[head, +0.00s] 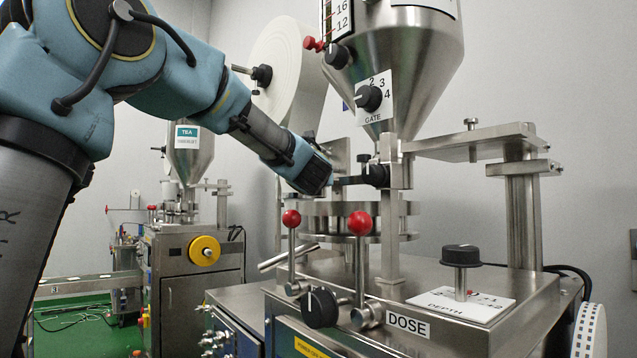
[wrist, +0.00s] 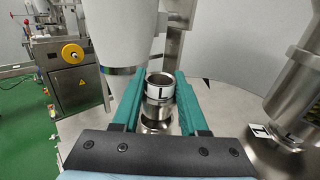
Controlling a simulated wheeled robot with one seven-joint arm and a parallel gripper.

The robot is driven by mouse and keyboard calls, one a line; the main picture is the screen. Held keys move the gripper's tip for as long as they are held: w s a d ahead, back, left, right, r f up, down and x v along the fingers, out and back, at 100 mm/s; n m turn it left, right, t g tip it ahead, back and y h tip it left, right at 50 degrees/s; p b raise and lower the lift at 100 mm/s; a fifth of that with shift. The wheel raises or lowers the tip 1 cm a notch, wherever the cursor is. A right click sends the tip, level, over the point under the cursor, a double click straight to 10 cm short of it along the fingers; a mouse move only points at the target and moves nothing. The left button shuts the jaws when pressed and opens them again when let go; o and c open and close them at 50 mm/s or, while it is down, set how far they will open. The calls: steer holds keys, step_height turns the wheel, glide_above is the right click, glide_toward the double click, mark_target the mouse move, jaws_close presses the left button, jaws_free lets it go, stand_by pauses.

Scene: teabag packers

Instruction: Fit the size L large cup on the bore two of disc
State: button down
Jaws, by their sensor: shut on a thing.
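My gripper (wrist: 164,80) is shut on the large cup (wrist: 159,96), a short metal cylinder with a white band marked L, held between the two teal fingers in the wrist view. The cup looks upright with its open mouth up. A round metal part (wrist: 157,126) shows just below it; I cannot tell whether the cup touches or sits in it. The metal disc (wrist: 222,104) spreads around and to the right. In the head view my gripper (head: 335,182) is above the disc (head: 318,226), behind the hopper's post; the cup is hard to make out there. The bore numbers are not readable.
The steel hopper (head: 415,60) and its post stand right beside my gripper. A white paper roll (head: 287,75) is behind. Two red-knobbed levers (head: 291,219) stand in front. A depth knob (head: 461,257) is at right. A second machine (head: 192,262) stands at far left.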

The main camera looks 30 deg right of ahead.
steer(key=shift+f+b, duration=0.8)
steer(key=shift+b, duration=0.1)
steer(key=c, duration=0.9)
jaws_free()
steer(key=o, duration=0.5)
steer(key=shift+f, duration=0.15)
steer(key=shift+o, duration=0.2)
steer(key=shift+f, duration=0.1)
steer(key=shift+s+a, duration=0.2)
steer(key=shift+s, duration=0.15)
steer(key=b+v, duration=0.1)
steer(key=v, duration=0.2)
steer(key=b+v, duration=0.1)
steer(key=v, duration=0.2)
steer(key=b+v, duration=0.1)
steer(key=v, duration=0.3)
steer(key=shift+r, duration=0.35)
